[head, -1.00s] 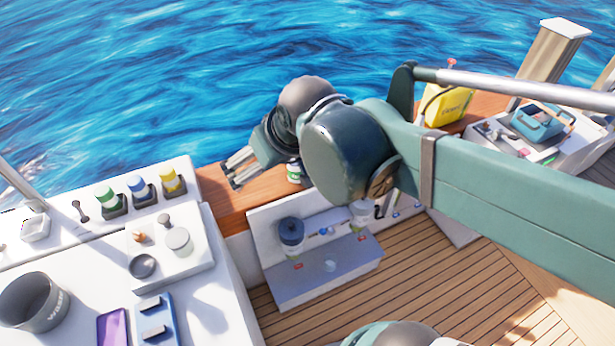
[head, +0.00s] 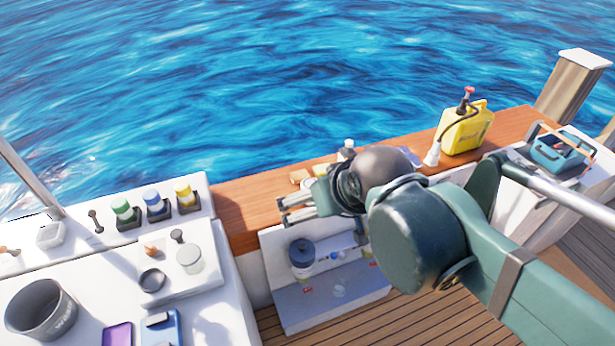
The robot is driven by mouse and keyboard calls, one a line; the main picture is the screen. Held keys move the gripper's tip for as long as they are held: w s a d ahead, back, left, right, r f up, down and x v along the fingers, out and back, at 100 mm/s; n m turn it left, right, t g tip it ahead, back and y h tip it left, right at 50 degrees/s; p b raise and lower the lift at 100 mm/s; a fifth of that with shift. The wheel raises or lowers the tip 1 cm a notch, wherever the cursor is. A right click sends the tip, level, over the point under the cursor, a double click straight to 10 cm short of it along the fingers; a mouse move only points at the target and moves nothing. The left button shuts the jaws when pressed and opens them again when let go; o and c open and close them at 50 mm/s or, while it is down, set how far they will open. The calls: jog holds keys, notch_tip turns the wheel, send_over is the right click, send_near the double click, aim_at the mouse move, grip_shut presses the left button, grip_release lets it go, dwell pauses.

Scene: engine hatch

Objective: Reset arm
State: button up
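My green arm comes in from the right in the head view. My gripper (head: 284,210) points left, above the wooden ledge (head: 243,222) and the back edge of the white engine hatch box. Its two grey fingers look parallel with a gap between them, and nothing shows between them. The open hatch box (head: 325,296) holds a dark-lidded container (head: 301,258) and small blue and red parts. My arm hides the right part of the box.
A white counter at left carries three capped bottles (head: 154,203), a dark bowl (head: 42,309) and a purple phone (head: 117,335). A yellow jug (head: 465,127) stands on the ledge. A blue basket (head: 557,151) sits at far right. Water lies behind.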

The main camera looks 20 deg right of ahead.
jog(key=shift+f+b, duration=2.2)
jog(key=shift+f, duration=0.1)
